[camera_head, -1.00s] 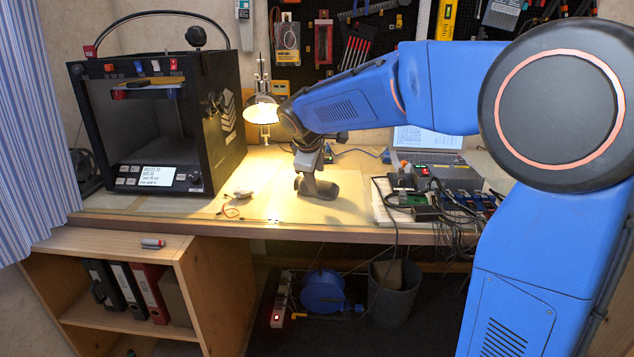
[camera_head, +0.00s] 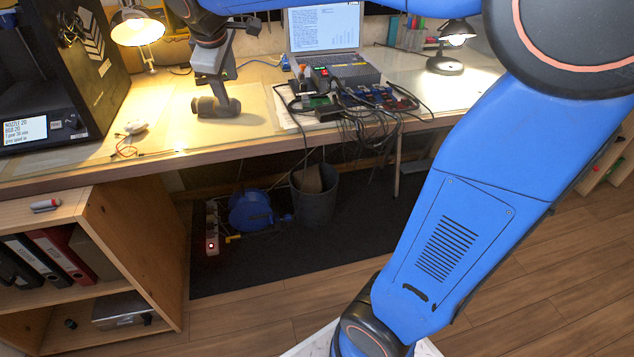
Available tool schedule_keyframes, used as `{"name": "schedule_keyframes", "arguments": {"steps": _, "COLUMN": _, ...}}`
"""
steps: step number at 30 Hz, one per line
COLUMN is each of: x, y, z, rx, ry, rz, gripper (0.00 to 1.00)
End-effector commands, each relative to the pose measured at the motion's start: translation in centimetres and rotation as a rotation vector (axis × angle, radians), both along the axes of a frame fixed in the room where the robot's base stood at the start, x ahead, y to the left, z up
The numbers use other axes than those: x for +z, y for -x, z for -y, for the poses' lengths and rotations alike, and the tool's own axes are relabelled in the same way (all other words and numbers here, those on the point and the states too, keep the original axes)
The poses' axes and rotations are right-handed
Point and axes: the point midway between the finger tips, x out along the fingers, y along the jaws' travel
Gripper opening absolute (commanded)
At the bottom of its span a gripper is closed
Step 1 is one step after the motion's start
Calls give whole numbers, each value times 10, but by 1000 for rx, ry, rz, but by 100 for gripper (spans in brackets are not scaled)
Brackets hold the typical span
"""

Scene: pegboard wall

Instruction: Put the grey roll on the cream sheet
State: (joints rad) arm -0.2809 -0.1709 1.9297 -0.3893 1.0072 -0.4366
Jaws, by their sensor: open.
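A dark grey roll (camera_head: 226,107) lies on its side on the bench top. It appears to rest on a cream sheet (camera_head: 253,112), whose colour is close to that of the bench, so its edges are hard to make out. My gripper (camera_head: 213,98) comes down from above at the roll, with its fingers close around or beside it. The jaws are open. The fingers blend with the grey roll, so I cannot tell whether they touch it.
A lit lamp (camera_head: 137,28) and a black printer (camera_head: 50,75) stand to the left. A small white mouse-like object (camera_head: 135,127) with thin wires lies left of the roll. Circuit boards and cables (camera_head: 345,100) crowd the right, before a laptop (camera_head: 323,28). A shelf unit stands below left.

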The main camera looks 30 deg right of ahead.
Motion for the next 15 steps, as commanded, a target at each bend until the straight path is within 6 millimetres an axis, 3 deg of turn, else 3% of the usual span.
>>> {"name": "schedule_keyframes", "arguments": {"steps": 1, "x": -2, "y": 21, "z": 12, "rx": -41, "ry": -31, "rz": 4, "gripper": 50}}
{"name": "schedule_keyframes", "arguments": {"steps": 6, "x": -21, "y": 87, "z": 38, "rx": -185, "ry": -145, "rz": 8, "gripper": 50}}
{"name": "schedule_keyframes", "arguments": {"steps": 15, "x": -68, "y": 200, "z": 66, "rx": -440, "ry": -340, "rz": 18, "gripper": 50}}
